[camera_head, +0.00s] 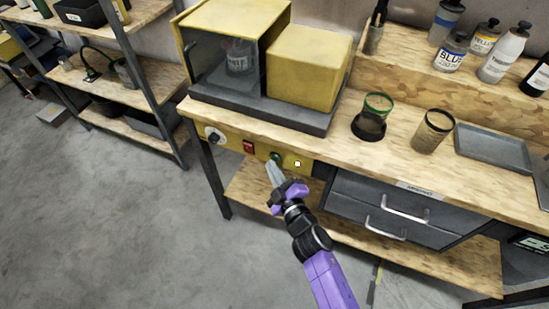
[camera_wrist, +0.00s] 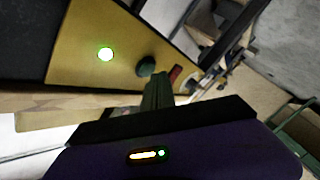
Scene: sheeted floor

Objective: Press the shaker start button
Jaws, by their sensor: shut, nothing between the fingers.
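The shaker (camera_head: 300,118) is a yellow machine on a dark base on the wooden bench, with a jar behind its clear front. A yellow control panel (camera_head: 235,150) under the bench edge carries a white dial (camera_head: 215,135), a red switch (camera_head: 249,147), a round green button (camera_head: 275,157) and a small pale light (camera_head: 297,163). My gripper (camera_head: 272,168) is shut and empty, its fingertips at the green button. In the wrist view the fingertips (camera_wrist: 157,82) lie close by the dark green button (camera_wrist: 146,67); whether they touch it, I cannot tell. The light (camera_wrist: 105,54) glows greenish white there.
A green-rimmed cup (camera_head: 378,104), a brown cup (camera_head: 432,130) and a grey tray (camera_head: 494,148) stand on the bench. Dark drawers (camera_head: 395,205) sit below, right of my arm. A lower wooden shelf (camera_head: 253,190) runs under the panel. Open floor lies left.

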